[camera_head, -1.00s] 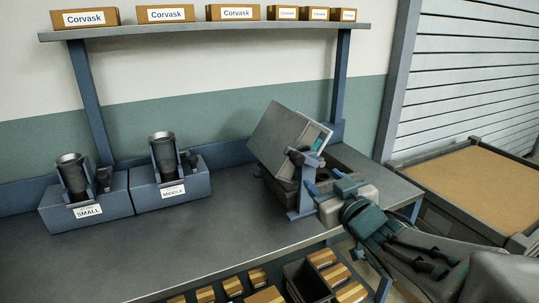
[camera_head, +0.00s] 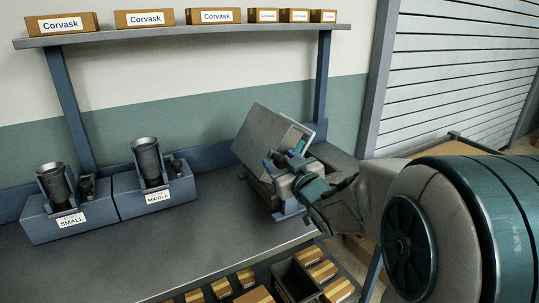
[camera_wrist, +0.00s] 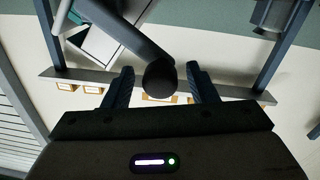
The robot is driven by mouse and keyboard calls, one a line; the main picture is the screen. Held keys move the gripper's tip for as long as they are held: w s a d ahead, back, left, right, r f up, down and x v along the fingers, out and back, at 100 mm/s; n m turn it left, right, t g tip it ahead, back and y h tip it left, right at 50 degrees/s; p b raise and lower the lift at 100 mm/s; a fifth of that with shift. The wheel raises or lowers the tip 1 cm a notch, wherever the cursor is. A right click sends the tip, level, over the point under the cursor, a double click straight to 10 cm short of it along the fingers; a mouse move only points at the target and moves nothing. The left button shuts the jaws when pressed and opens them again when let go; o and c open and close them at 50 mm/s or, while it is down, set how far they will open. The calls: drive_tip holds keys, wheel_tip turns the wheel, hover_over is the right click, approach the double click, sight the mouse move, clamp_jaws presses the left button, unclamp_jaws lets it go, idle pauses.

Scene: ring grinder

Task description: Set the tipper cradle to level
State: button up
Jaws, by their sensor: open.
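The tipper cradle (camera_head: 258,138) is a grey box-like tray at the right part of the bench, tilted steeply in its blue stand. A pale inner face with a teal patch shows at its right side. In the wrist view the tilted cradle (camera_wrist: 92,45) shows at the upper left. A dark lever with a round knob (camera_wrist: 160,78) reaches down between my two open fingers. My gripper (camera_wrist: 160,88) is open around the knob, with a gap visible on both sides. In the head view my gripper (camera_head: 285,180) is in front of the cradle's stand, and my arm partly hides the stand.
Blue holders labelled SMALL (camera_head: 68,220) and MIDDLE (camera_head: 155,197) stand on the bench to the left, each with a dark cup. A shelf (camera_head: 190,36) with several Corvask boxes runs above. The bench (camera_head: 180,245) is clear in front. More boxes lie below it.

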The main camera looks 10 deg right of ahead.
drive_tip(key=shift+x, duration=1.45)
clamp_jaws()
